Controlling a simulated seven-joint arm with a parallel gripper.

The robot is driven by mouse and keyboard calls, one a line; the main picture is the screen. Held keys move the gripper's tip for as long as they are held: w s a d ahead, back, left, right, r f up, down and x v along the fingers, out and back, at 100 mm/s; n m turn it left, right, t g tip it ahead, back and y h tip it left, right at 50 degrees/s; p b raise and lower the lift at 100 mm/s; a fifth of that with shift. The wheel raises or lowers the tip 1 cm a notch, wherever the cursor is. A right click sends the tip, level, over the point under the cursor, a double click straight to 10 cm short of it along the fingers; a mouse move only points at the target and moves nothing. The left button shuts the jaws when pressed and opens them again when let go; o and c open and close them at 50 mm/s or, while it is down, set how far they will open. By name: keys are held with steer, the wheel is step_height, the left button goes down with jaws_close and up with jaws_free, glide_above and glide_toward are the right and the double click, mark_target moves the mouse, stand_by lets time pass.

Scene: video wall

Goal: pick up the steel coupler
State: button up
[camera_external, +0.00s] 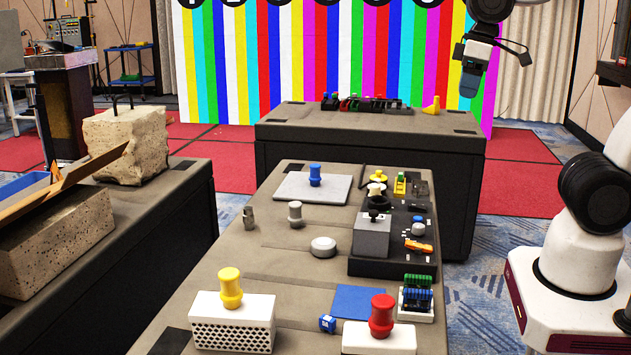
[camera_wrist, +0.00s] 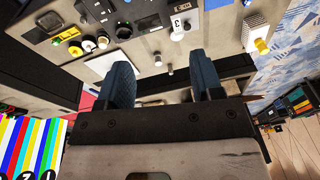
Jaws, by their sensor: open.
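A small grey metal piece, which looks like the steel coupler (camera_external: 248,217), stands near the left edge of the middle table. In the wrist view a small grey cylinder, likely the coupler (camera_wrist: 171,69), shows between the fingers, well beyond them. A grey metal knob-shaped piece (camera_external: 295,213) stands to its right; it seems to be the other small cylinder (camera_wrist: 157,58) in the wrist view. My gripper (camera_external: 469,84) is high at the upper right, away from the coupler. Its two dark fingers (camera_wrist: 161,64) are apart with nothing held.
A plate with a blue knob (camera_external: 315,176) lies behind the coupler. A round grey button (camera_external: 323,247) and a black panel with a grey box (camera_external: 371,237) stand to the right. Yellow (camera_external: 231,288) and red (camera_external: 382,316) knobs stand in front. The table around the coupler is mostly bare.

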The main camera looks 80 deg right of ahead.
steer(key=w+f+m+g+y, duration=0.25)
steer(key=w+m, duration=0.25)
steer(key=w, duration=1)
steer(key=m+y, duration=0.8)
steer(key=m, duration=0.1)
glide_toward(249, 207)
steer(key=s+a+r, duration=0.9)
steer(key=s+r, duration=0.1)
steer(key=s, duration=0.1)
steer(key=w+d+f+m+t, duration=0.1)
steer(key=w+d+f, duration=0.1)
steer(key=w+f, duration=0.1)
steer(key=w+d+f+m+t+y, duration=0.1)
steer(key=w+f+m, duration=0.1)
steer(key=f, duration=0.4)
steer(key=w+d+f+m+t+y, duration=0.1)
steer(key=w+d+f+m, duration=0.1)
steer(key=w+f, duration=0.2)
steer(key=shift+w+d+f+t, duration=0.25)
steer(key=shift+w+d+f, duration=0.05)
steer(key=shift+d+f, duration=0.1)
steer(key=shift+a, duration=0.1)
steer(key=shift+x, duration=1.25)
steer(key=shift+a, duration=0.1)
steer(key=shift+x, duration=2.5)
